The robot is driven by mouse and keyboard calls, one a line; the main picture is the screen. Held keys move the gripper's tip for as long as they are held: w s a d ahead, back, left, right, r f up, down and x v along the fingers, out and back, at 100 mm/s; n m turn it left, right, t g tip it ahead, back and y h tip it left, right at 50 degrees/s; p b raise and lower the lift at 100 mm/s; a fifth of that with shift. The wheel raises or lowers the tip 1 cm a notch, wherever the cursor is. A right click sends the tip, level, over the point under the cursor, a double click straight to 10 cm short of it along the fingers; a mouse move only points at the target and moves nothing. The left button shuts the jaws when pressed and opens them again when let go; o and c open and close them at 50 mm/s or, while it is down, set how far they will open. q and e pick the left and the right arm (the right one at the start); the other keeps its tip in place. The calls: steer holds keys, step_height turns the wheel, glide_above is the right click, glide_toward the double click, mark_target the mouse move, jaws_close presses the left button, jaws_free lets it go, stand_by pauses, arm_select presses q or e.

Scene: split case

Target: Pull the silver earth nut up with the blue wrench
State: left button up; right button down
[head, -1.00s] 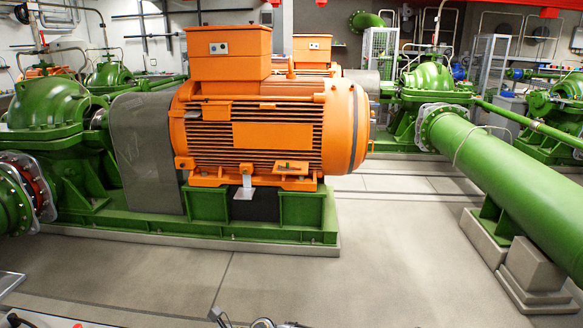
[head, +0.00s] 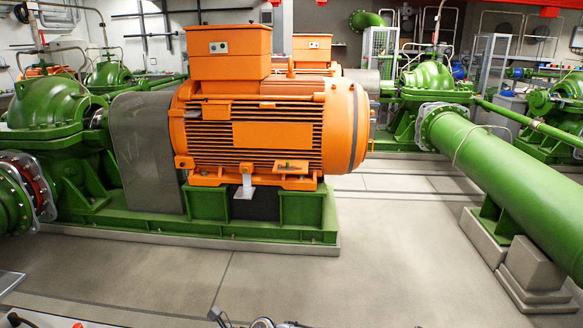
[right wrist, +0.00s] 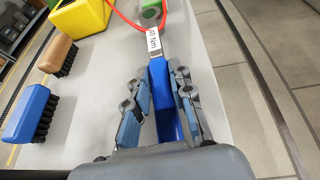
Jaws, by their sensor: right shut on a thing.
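The blue wrench (right wrist: 164,98) is in my right gripper (right wrist: 160,76) in the right wrist view. The fingers are shut on its blue handle, one on each side. Its grey shank points away from me and bears a white label reading what looks like "40 Nm" (right wrist: 154,40). In the head view a pale silver bracket (head: 245,187) stands at the lower front of the orange motor (head: 262,135). I cannot make out the silver earth nut there. My left gripper is not in view.
In the right wrist view, a light tabletop (right wrist: 215,95) holds a blue brush (right wrist: 30,112), a wooden brush (right wrist: 72,32), a yellow box (right wrist: 82,14) and a green piece (right wrist: 151,12) by a red cord. In the head view, open floor (head: 300,275) lies before the green motor base (head: 200,226).

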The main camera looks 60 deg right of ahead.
steer(key=shift+r, duration=0.15)
step_height(320, 180, up, 6)
steer(key=p, duration=0.5)
